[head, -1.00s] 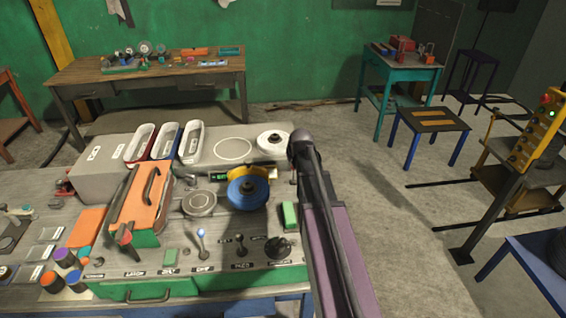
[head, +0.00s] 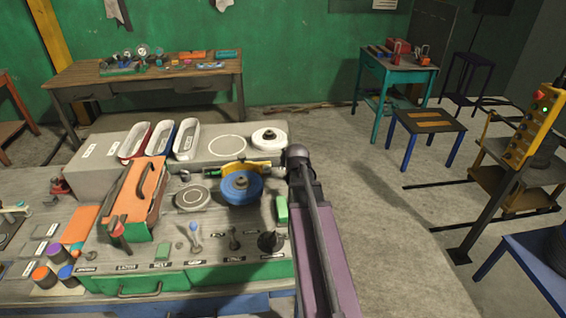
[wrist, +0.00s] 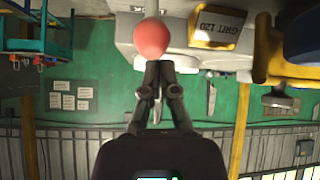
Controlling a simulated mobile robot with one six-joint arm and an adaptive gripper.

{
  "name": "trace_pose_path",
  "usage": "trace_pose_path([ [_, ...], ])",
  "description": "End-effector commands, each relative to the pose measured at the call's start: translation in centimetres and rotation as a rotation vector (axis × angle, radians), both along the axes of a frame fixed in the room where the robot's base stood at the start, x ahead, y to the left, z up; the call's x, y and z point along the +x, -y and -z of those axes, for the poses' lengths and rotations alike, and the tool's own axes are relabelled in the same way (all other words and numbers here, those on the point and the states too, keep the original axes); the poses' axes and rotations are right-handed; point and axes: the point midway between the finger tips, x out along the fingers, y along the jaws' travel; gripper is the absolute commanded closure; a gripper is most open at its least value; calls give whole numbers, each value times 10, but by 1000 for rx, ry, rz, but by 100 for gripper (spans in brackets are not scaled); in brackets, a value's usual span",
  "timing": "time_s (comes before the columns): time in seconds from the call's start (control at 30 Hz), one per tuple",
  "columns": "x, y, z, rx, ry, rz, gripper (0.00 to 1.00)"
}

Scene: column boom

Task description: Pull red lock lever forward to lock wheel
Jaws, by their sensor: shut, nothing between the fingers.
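The lock lever's red ball knob (wrist: 151,38) is in the wrist view, just beyond my fingertips; I cannot tell if they touch it. My gripper (wrist: 160,68) is shut and empty, its two fingers together below the knob in the picture. In the head view I cannot make out this knob near my gripper. The blue wheel (head: 240,187) sits on the grey bench machine under a yellow guard (head: 231,171). My arm's end is at the right of the guard. The wheel and guard also show in part at the wrist view's upper right.
A "GRIT 120" label (wrist: 214,25) is beside the knob. An orange-topped box (head: 140,195) with a red knob at its front stands left of the wheel. A white wheel (head: 269,139) sits behind. Small levers line the front panel.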

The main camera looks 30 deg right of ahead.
Motion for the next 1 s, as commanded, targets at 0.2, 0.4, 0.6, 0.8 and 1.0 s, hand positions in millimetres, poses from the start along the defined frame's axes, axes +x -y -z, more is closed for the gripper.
trace_pose_path([
  [0.2,-9,3,3,1,-1,10,100],
  [0.4,-12,5,4,0,-1,15,100],
  [0.6,-12,5,3,0,-1,15,100],
  [0.8,-12,5,3,1,-1,16,100],
  [1.0,-14,3,1,0,-1,15,100],
])
